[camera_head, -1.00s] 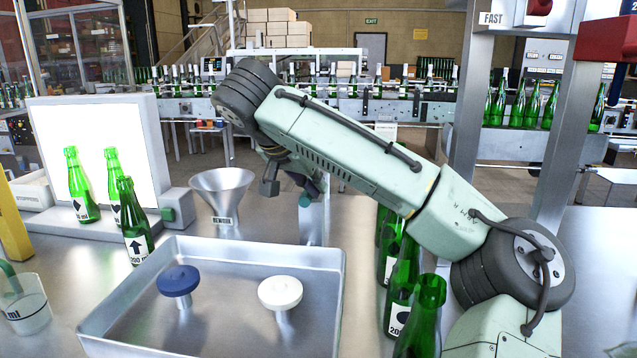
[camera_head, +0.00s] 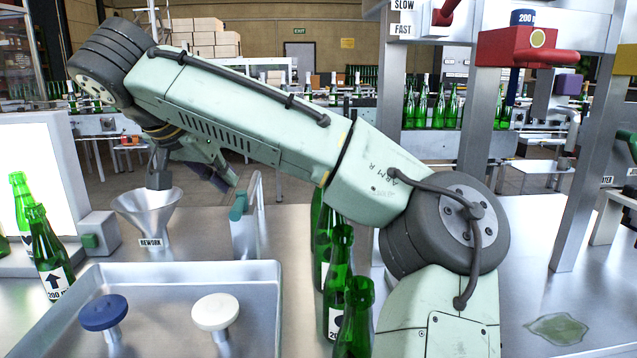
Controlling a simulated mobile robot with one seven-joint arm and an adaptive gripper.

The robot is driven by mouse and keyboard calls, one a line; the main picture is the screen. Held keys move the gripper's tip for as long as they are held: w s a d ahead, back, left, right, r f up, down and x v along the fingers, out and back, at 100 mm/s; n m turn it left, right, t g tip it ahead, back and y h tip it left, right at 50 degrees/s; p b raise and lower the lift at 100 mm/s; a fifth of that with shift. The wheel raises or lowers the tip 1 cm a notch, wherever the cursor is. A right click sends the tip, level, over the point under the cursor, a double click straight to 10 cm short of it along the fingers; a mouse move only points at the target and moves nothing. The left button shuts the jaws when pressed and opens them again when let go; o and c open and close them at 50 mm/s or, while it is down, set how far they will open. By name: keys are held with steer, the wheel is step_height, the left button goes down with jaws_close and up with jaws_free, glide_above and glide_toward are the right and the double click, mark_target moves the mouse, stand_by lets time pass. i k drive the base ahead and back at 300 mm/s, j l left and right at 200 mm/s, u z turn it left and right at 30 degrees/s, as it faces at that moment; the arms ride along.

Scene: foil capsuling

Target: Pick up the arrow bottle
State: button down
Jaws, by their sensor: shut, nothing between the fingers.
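The arrow bottle (camera_head: 50,258) is green glass with a white label showing a black up arrow. It stands upright at the left, just beyond the metal tray (camera_head: 262,272) and in front of the lit panel (camera_head: 40,160). My gripper (camera_head: 160,182) is shut and empty. It points down and appears over or near the rework funnel (camera_head: 148,212), to the right of the arrow bottle and apart from it. My arm partly hides the gripper's upper part.
Another green bottle (camera_head: 18,190) stands behind the arrow bottle. The tray holds a blue stopper (camera_head: 104,312) and a white stopper (camera_head: 215,311). Several green bottles (camera_head: 340,265) stand right of the tray beside my arm. A metal stand (camera_head: 247,225) is right of the funnel.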

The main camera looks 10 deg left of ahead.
mark_target(50, 259)
steer(key=k, duration=0.5)
steer(key=k+j, duration=0.15)
steer(key=k, duration=0.35)
